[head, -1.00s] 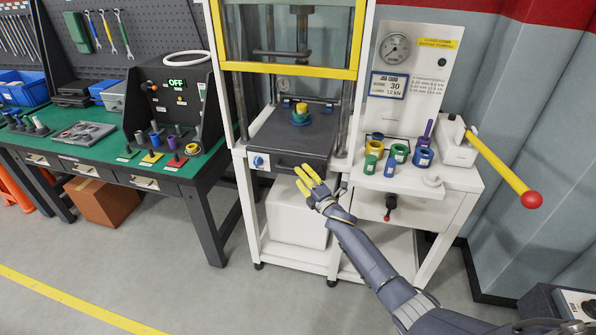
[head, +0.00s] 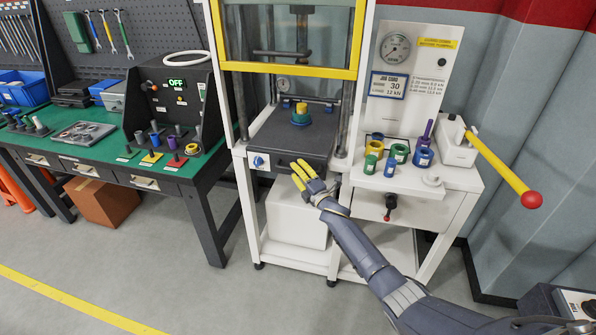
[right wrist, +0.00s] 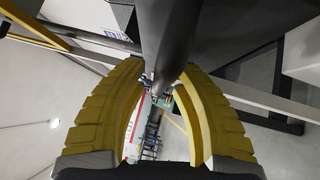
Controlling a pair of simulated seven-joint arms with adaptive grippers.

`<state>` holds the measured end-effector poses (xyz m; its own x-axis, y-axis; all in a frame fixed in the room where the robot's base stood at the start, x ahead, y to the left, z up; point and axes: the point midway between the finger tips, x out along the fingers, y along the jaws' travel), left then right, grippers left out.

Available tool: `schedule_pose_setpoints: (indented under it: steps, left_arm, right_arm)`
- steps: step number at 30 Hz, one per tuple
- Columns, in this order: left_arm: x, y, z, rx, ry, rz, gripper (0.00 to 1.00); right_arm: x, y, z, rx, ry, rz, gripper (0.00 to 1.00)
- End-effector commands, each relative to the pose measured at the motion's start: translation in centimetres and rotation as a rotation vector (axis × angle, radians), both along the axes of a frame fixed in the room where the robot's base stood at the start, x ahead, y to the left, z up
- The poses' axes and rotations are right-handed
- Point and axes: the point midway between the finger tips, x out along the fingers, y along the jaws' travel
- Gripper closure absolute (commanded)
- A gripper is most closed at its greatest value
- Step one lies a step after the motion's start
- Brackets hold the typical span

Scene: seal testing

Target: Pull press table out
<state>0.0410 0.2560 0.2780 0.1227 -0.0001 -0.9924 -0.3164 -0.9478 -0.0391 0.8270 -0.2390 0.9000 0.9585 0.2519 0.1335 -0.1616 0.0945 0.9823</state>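The press table (head: 275,140) is a dark flat plate at the foot of the press frame. A green and yellow round piece (head: 300,116) stands on it. Its dark bar handle (head: 285,162) runs along the front edge, partly hidden by my right gripper (head: 296,173). The two yellow fingers of that gripper are apart at the handle. In the right wrist view the dark handle bar (right wrist: 167,40) passes between the tips of my right gripper (right wrist: 162,75); firm contact cannot be told. My left gripper is not in view.
A yellow-edged guard (head: 290,68) is above the press table. Several coloured rings (head: 398,152) stand on the white side shelf. A lever with a red knob (head: 532,199) sticks out at right. A green-topped workbench (head: 105,160) is at left. The floor in front is clear.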

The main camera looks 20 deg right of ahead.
Motion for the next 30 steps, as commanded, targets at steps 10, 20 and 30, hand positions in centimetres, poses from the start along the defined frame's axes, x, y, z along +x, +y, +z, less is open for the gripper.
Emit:
schedule_pose_setpoints:
  steps: [10, 20, 30]
  left_arm:
    - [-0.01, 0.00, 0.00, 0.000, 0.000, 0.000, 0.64]
    - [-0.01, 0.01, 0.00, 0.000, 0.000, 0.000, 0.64]
    - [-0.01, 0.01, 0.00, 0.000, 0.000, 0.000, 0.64]
  right_arm:
    - [-0.01, -0.02, 0.00, 0.000, 0.000, 0.000, 1.00]
    - [0.02, -0.08, 0.04, -0.001, 0.000, -0.001, 1.00]
    - [-0.05, -0.03, 0.14, 0.000, -0.001, -0.002, 1.00]
